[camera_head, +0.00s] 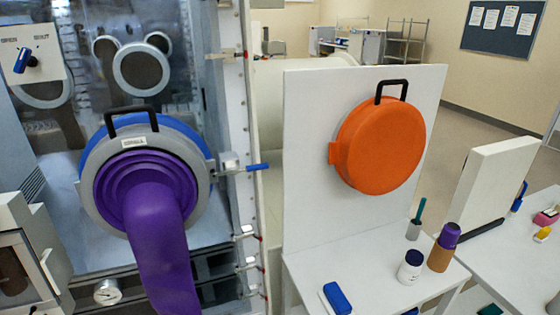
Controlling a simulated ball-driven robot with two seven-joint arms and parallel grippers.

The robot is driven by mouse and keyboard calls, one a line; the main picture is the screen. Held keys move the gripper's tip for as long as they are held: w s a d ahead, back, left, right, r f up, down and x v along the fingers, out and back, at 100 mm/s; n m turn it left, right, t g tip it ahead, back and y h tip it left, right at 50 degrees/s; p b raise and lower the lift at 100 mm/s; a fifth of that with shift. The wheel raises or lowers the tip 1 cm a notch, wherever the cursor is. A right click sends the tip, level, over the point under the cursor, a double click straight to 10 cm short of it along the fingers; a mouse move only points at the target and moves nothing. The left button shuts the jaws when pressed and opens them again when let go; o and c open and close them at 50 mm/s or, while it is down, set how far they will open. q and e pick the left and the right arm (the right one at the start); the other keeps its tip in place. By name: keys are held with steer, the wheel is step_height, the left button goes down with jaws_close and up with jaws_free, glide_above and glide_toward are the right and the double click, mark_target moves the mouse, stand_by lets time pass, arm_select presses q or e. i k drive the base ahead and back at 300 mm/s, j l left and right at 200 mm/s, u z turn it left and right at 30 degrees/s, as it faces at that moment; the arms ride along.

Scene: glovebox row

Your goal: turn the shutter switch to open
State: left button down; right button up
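The shutter switch (23,59) is at the upper left in the head view. It has a blue handle on a pale plate (50,66) with small lettering along its top, which seems to read OPEN on the left and SHUT on the right. The handle is slanted, its upper end leaning right; a dark hub shows beside it. I cannot tell for certain which setting it points to. Neither of my grippers shows in this view.
A purple glove (160,235) hangs out of a grey and blue port ring (90,195) right of and below the switch. An orange round cover (382,145) is on a white upright panel (300,170). Bottles (411,267) and a blue block (337,298) are on the white table.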

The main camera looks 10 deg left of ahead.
mark_target(20, 66)
steer(key=u, duration=1.7)
